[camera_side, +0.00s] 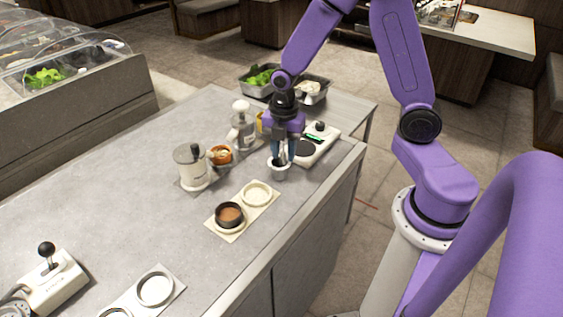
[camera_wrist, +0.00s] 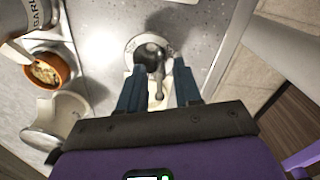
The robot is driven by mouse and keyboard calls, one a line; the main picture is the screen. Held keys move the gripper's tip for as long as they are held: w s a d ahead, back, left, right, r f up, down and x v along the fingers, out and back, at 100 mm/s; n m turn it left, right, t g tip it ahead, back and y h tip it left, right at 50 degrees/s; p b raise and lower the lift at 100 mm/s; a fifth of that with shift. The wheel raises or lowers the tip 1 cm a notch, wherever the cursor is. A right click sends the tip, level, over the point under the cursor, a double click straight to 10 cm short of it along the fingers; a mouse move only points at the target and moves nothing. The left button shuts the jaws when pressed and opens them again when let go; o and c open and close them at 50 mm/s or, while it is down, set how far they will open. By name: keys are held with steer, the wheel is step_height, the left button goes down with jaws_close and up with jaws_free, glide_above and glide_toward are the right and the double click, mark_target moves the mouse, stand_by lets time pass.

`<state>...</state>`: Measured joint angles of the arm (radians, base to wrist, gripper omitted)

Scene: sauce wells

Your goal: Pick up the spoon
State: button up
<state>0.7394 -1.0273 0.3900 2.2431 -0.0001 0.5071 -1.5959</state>
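The spoon (camera_wrist: 158,88) is a slim grey metal piece with a rounded end. In the wrist view it stands in or over a small white round holder (camera_wrist: 132,47) with a dark inside. In the side view the white holder (camera_side: 278,174) sits near the counter's right edge, and the spoon is hard to make out among the fingers. My gripper (camera_side: 283,155) points down just above the holder. In the wrist view my gripper (camera_wrist: 160,68) is open, with one blue finger on each side of the spoon and gaps visible. The spoon's lower part is hidden.
An orange-brown bowl (camera_side: 221,155), a white dispenser (camera_side: 191,168) and a second dispenser (camera_side: 242,128) are to the left. A tray with two round wells (camera_side: 246,213) lies in front.

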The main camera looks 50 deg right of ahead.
jaws_close()
steer(key=shift+r, duration=0.15)
steer(key=shift+r, duration=1.4)
steer(key=s+r, duration=1)
steer(key=s, duration=0.4)
steer(key=shift+a, duration=0.15)
